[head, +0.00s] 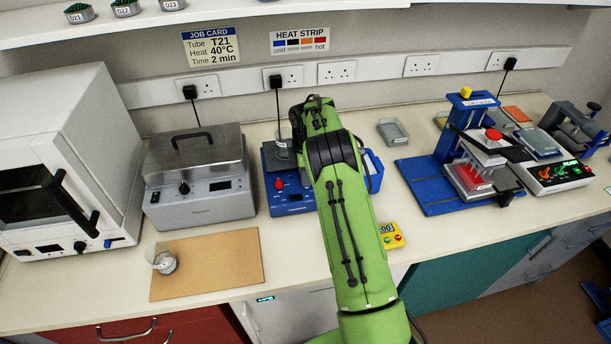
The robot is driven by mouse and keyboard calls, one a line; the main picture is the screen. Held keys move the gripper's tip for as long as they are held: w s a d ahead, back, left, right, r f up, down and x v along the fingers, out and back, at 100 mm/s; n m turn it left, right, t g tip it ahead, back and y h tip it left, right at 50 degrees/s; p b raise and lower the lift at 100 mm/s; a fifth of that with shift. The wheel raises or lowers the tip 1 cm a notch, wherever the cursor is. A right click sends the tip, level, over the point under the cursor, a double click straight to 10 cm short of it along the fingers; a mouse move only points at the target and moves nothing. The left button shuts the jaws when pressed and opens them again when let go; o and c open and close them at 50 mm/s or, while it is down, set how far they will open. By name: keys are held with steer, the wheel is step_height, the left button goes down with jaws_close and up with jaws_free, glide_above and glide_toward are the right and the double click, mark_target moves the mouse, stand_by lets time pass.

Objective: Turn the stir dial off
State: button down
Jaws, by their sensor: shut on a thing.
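A blue stirrer unit (290,206) stands on the bench behind my green arm. A red dial (279,183) and a small dark display show on its front left. I cannot tell whether this red dial is the stir dial; the right part of the unit's front is hidden behind my arm. My arm reaches up over the unit and bends at the top. My gripper is hidden behind the arm, so its contact with any dial does not show.
A grey lidded bath (200,205) stands left of the stirrer, and a white oven (75,125) farther left. A beaker (163,262) stands on a brown board (225,277). A yellow timer (392,236) sits right of my arm, and a blue press (425,190) farther right.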

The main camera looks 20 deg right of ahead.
steer(key=shift+n, duration=0.6)
steer(key=c, duration=0.9)
jaws_free()
step_height(320, 180, up, 16)
steer(key=p, duration=0.3)
steer(key=shift+f, duration=0.1)
